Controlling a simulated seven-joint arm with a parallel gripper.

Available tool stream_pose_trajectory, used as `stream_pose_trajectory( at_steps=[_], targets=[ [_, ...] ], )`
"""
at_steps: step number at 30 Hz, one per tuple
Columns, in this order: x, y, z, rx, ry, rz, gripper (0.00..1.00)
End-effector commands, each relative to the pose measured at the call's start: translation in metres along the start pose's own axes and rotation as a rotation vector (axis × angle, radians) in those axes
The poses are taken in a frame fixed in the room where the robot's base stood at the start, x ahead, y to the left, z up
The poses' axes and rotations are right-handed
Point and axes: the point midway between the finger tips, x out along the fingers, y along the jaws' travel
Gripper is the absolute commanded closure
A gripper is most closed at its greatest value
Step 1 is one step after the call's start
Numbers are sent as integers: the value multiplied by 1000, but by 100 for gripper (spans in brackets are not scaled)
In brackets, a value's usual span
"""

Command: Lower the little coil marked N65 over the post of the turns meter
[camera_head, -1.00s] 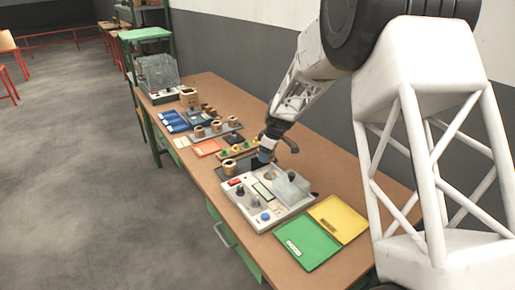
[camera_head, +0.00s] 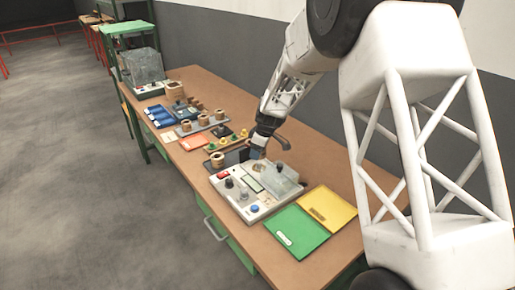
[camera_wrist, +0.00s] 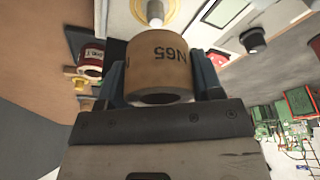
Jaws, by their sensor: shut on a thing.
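The tan coil marked N65 (camera_wrist: 160,68) is held between the two blue fingers of my gripper (camera_wrist: 160,85) in the wrist view; its lettering appears upside down. A pale post (camera_wrist: 154,12) on a yellowish round base stands just beyond the coil's far edge. In the head view my gripper (camera_head: 257,153) is at the back edge of the turns meter (camera_head: 240,203), a pale box with a display, knobs and a clear cover. The coil is not clearly visible there.
A green folder (camera_head: 296,232) and a yellow folder (camera_head: 327,208) lie right of the meter. Another coil (camera_head: 217,160) stands at its left, with trays of coils beyond. In the wrist view a red-banded coil (camera_wrist: 91,56) is left of my gripper.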

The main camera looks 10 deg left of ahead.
Motion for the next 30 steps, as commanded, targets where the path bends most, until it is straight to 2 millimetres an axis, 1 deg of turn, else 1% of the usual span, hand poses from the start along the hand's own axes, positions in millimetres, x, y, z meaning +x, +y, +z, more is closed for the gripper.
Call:
stream_pose_trajectory(
  at_steps=[6,13,18,30],
  targets=[
    [14,0,4,0,0,0,71],
    [25,0,7,0,0,0,71],
    [28,0,8,0,0,0,71],
    [28,0,8,0,0,0,71]
  ],
)
